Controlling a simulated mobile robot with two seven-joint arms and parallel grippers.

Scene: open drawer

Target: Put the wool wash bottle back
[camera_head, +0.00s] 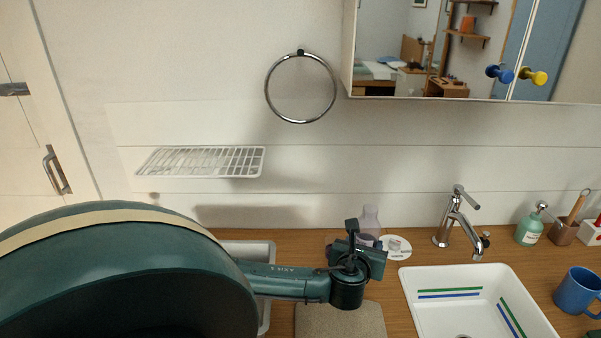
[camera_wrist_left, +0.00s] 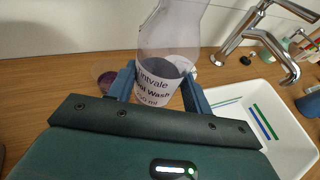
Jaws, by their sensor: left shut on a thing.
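The wool wash bottle (camera_head: 369,218) is a translucent, pale lilac bottle with a white label, at the back of the wooden counter in the head view. In the left wrist view the bottle (camera_wrist_left: 168,40) stands between my two fingers, its label reading "Wash". My left gripper (camera_head: 360,250) reaches in from the left and is shut on the bottle. The gripper hides the bottle's lower part in the head view, so I cannot tell whether its base touches the counter. My right gripper is not in view.
A white disc (camera_head: 398,251) lies just right of the bottle. The tap (camera_head: 452,222) and white sink (camera_head: 415,283) are further right. A white wire shelf (camera_head: 205,161) and a towel ring (camera_head: 270,97) are on the wall. A grey tray (camera_head: 263,322) and mat (camera_head: 345,325) are in front.

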